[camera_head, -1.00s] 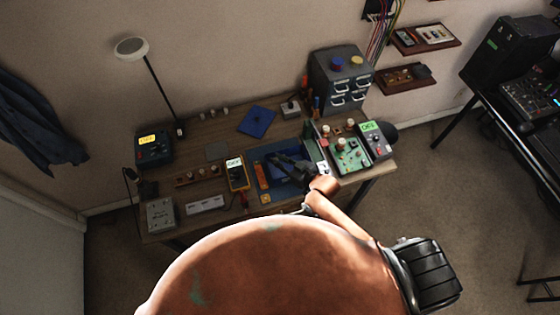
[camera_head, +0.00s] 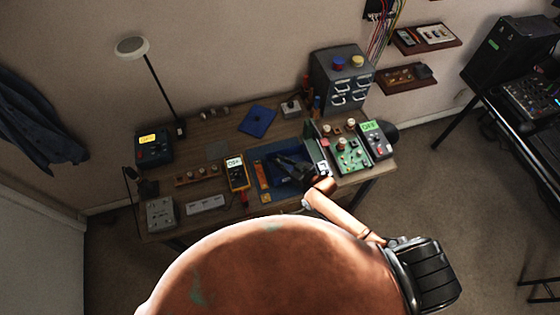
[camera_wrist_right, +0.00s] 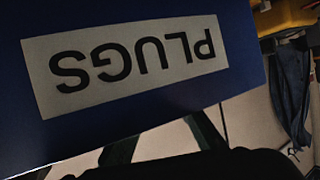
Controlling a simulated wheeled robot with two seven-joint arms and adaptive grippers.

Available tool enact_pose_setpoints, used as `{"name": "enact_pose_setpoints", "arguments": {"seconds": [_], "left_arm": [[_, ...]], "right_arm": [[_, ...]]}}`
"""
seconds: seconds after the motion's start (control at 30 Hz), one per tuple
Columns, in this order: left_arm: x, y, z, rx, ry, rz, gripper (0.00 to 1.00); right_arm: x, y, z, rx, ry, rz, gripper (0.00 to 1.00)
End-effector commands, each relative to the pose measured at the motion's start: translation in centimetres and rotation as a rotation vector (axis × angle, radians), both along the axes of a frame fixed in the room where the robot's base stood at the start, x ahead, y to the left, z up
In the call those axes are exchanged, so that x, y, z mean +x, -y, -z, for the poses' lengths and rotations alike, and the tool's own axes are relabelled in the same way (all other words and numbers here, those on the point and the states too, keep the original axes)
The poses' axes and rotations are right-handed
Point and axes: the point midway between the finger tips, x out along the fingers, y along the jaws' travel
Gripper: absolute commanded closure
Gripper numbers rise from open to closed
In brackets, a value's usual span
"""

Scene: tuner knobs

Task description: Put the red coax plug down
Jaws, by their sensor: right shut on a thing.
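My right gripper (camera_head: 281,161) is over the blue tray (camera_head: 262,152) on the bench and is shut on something. What it holds is hidden; I cannot pick out the red coax plug in either view. In the right wrist view a dark blue surface with a white PLUGS label (camera_wrist_right: 125,65), upside down, fills the upper left, close to the camera. The dark gripper (camera_wrist_right: 195,150) shows only in part along the bottom there, its tips unclear. My left gripper is not in view.
A yellow multimeter (camera_head: 237,173) stands just left of the tray. A green circuit board (camera_head: 351,157) and a grey meter box (camera_head: 376,140) are to the right. A blue pad (camera_head: 257,121) lies behind. A drawer cabinet (camera_head: 342,79) stands at the back right.

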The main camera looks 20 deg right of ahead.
Motion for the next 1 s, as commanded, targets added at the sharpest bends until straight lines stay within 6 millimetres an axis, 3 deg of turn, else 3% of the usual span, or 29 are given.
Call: {"name": "enact_pose_setpoints", "arguments": {"seconds": [0.27,0.63,1.0], "left_arm": [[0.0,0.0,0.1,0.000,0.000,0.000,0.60],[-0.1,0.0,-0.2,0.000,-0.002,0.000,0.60],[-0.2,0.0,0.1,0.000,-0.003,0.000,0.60]], "right_arm": [[0.0,0.0,0.1,0.000,-0.001,0.000,0.70],[-0.2,0.1,-0.3,-0.001,-0.002,0.000,0.69],[-5.9,3.3,-2.8,-0.003,-0.002,-0.001,0.69]]}}
